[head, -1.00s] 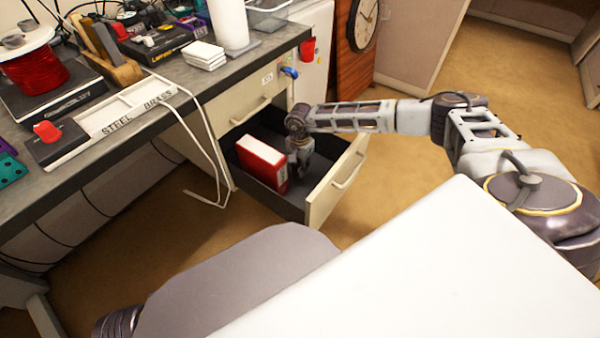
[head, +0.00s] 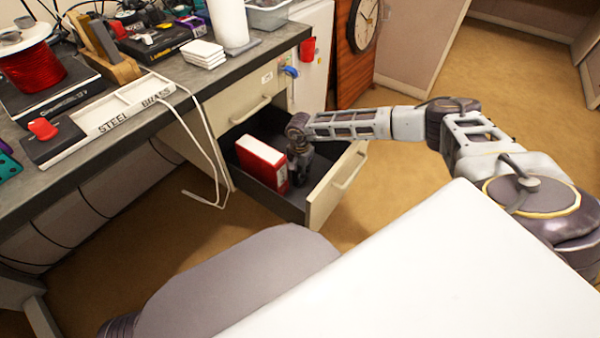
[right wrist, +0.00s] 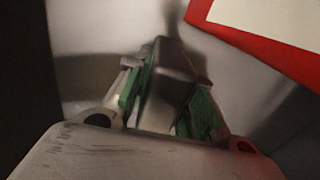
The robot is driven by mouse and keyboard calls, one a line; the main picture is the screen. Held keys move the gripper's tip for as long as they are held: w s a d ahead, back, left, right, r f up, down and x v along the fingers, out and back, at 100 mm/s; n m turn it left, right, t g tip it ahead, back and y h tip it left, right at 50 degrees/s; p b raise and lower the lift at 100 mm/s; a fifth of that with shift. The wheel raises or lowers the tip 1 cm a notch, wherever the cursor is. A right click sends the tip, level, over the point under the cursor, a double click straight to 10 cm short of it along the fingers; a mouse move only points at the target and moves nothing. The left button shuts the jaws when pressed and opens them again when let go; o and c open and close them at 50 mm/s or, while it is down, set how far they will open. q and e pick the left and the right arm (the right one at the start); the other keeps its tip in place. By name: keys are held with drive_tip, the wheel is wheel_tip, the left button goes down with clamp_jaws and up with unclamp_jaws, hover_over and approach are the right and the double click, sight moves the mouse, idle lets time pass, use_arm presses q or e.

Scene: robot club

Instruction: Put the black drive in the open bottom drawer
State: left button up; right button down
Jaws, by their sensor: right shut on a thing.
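My right gripper (head: 302,178) reaches down into the open bottom drawer (head: 342,186), beside a red and white binder or box. In the right wrist view the gripper (right wrist: 172,108) is shut on a dark, block-shaped thing, the black drive (right wrist: 168,88), between green-lined fingers. The drive is close above or at the drawer's floor; I cannot tell whether it touches. In the head view the drive is hidden by the gripper and arm. My left gripper is not in view.
The red and white binder (head: 262,160) stands upright in the drawer, left of my gripper. A closed drawer (head: 250,105) is above. The desk top (head: 80,183) holds a tray marked STEEL and BRASS, a red wire spool and boxes. White cables hang from the desk's edge.

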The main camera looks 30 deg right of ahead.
drive_tip(key=shift+f, duration=0.1)
drive_tip(key=c, duration=1.2)
unclamp_jaws()
drive_tip(key=shift+r, duration=0.55)
wheel_tip(320, 180, up, 4)
drive_tip(key=shift+r+p, duration=0.15)
drive_tip(key=shift+p, duration=0.65)
wheel_tip(320, 180, up, 6)
drive_tip(key=shift+f+p, duration=0.15)
drive_tip(key=shift+p, duration=0.5)
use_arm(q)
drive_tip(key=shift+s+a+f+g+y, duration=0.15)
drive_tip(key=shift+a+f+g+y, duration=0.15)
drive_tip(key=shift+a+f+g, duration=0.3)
use_arm(e)
drive_tip(key=shift+r, duration=0.6)
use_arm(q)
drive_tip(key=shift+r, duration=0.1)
